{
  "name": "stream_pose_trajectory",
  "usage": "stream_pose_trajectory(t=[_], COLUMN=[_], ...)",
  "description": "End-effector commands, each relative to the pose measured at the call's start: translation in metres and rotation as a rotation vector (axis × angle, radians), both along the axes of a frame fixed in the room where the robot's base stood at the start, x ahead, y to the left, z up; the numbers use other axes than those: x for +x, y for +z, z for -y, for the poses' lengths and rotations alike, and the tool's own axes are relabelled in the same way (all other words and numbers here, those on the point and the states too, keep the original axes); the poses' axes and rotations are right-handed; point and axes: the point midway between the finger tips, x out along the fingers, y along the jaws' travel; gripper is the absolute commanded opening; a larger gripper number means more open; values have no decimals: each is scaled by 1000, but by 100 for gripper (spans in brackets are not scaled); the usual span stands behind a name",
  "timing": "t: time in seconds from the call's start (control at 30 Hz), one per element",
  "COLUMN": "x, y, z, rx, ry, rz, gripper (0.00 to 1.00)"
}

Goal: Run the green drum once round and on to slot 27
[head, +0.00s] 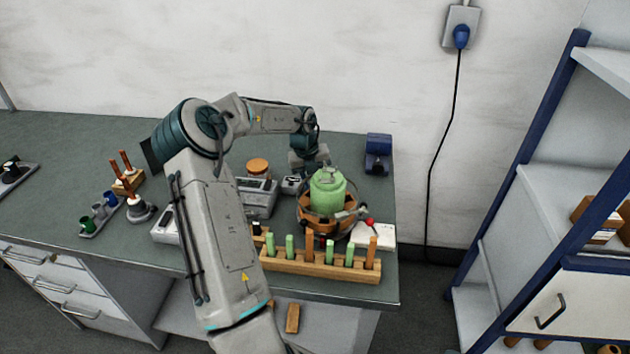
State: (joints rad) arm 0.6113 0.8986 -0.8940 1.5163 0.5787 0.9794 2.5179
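The green drum (327,192) stands upright on a round orange-brown base (340,222) near the right end of the bench. Slot numbers are too small to read, so I cannot tell slot 27. My gripper (312,168) is beside the drum's upper left, at the end of my arm, which reaches over from the left. The gripper is small and partly hidden, and I cannot tell whether it touches the drum or how its fingers stand. A lever with a red ball (370,222) sticks out at the base's right.
A wooden rack (320,266) with green and brown pegs stands along the front edge. Grey instruments (257,198) stand left of the drum, and a blue device (378,150) behind it. Small cups on a tray (101,218) are at left.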

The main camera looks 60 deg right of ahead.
Motion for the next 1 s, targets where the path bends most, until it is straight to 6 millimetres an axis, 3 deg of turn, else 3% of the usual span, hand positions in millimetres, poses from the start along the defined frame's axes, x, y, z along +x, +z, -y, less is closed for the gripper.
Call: stream_pose_trajectory(t=[0.17, 0.4, 0.6, 0.8, 1.0], x=[5, 14, 19, 21, 21], y=[25, 80, 115, 131, 133], z=[-2, -8, -12, -14, -15], rx=[-4, -4, -2, 0, 0], ry=[3, 3, 1, -1, -1], rz=[3, 3, 0, 0, 0], gripper=[40, 40, 40, 40, 40])
